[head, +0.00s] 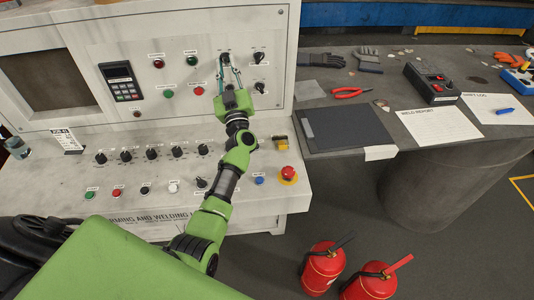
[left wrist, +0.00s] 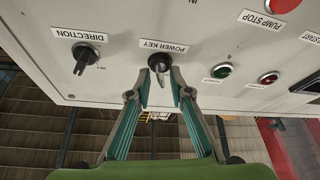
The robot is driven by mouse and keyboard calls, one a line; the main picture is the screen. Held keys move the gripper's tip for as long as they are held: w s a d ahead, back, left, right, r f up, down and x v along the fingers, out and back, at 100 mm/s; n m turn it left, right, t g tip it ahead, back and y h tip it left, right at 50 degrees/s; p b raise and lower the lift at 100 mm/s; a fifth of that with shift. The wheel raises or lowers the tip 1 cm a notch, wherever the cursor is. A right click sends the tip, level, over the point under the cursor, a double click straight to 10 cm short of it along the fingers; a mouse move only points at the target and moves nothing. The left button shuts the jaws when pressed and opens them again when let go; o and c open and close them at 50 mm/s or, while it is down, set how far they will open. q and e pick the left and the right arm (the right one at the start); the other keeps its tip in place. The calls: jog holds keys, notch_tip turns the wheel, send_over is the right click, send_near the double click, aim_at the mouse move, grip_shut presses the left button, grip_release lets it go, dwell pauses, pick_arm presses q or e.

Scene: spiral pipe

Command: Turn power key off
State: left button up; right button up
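The power key (left wrist: 159,62) is a black rotary knob on the upright face of the white control panel, under a "POWER KEY" label that appears upside down in the left wrist view. Its handle points down in that view. My left gripper (left wrist: 160,87) is open, with one fingertip on each side of the handle and narrow gaps visible. In the head view the left gripper (head: 228,72) reaches up to the panel, and the power key (head: 226,58) shows between its fingertips. I cannot tell whether either finger touches it. My right gripper is not in view.
The direction knob (left wrist: 86,56) sits beside the power key. Green (left wrist: 222,71) and red (left wrist: 268,78) buttons are on its other side. A red emergency button (head: 288,173) stands on the lower desk. Two fire extinguishers (head: 322,268) stand on the floor.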

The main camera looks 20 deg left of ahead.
pick_arm(q)
jog(key=s+d+f+m+t+h, duration=0.2)
jog(key=s+m+h, duration=0.1)
jog(key=s+m, duration=0.35)
jog(key=s+d+f+m+t+h, duration=0.1)
jog(key=s+d+f+m+h, duration=0.25)
jog(key=s+m, duration=0.3)
jog(key=s+d+f+m+g+h, duration=0.2)
jog(key=d+f+h, duration=0.3)
jog(key=d, duration=0.3)
jog(key=s+d+f+m+g+h, duration=0.1)
jog(key=d+f+m+g+h, duration=0.1)
jog(key=d+f+h, duration=0.3)
jog(key=shift+s+d+m+g+b, duration=0.3)
jog(key=shift+s+d+g+b, duration=0.15)
jog(key=shift+d, duration=1.15)
